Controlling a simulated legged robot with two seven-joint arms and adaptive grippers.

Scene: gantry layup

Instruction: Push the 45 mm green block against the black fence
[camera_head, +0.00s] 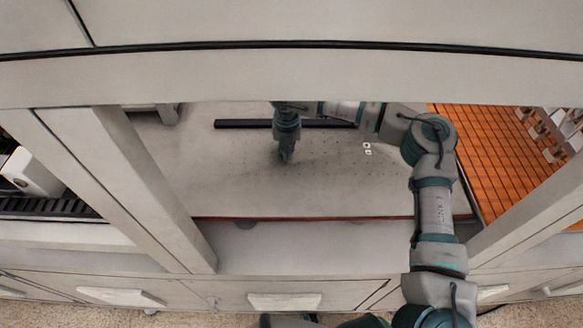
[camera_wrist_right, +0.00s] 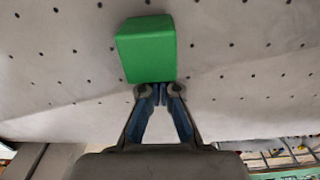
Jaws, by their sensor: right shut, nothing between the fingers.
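The green block (camera_wrist_right: 146,49) sits on the perforated grey table in the right wrist view, just beyond my fingertips. My right gripper (camera_wrist_right: 160,92) is shut and empty, its tips at the block's near side; I cannot tell if they touch it. In the head view my right gripper (camera_head: 287,156) points down over the middle of the table, and the block is hidden there. The black fence (camera_head: 243,124) lies along the back of the table, partly covered by my right arm. My left gripper is not in view.
The grey table (camera_head: 225,185) is mostly clear around the gripper. Two small white markers (camera_head: 367,149) lie right of it. An orange slatted surface (camera_head: 500,145) is at the right. Pale frame posts (camera_head: 125,180) stand at the sides, and a beam crosses above.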

